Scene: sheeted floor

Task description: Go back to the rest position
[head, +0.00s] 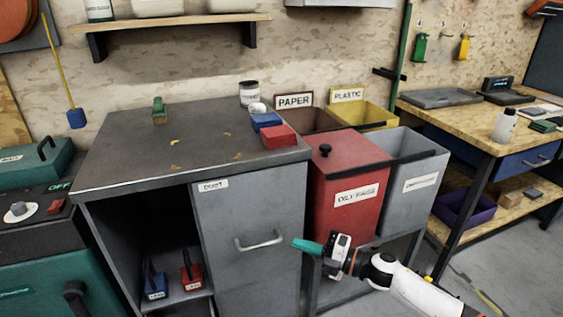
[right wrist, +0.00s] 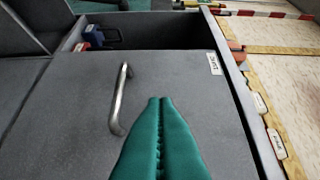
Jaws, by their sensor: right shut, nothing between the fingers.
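My right gripper (head: 308,247) is in front of the grey cabinet (head: 130,165), near the right side of its door. In the right wrist view its two teal fingers (right wrist: 161,100) are shut together with nothing between them. The door's metal handle (head: 258,241) is just left of the fingertips in the head view, and it also shows in the right wrist view (right wrist: 121,100). The fingers look apart from the handle. The door (head: 230,210) looks closed, with a label near its top. My left gripper is not in view.
A red bin (head: 345,165) and a grey bin (head: 405,165) stand right of the cabinet, close to my right arm. A wooden workbench (head: 460,118) is further right. The open cabinet bay holds two small tools (head: 192,272).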

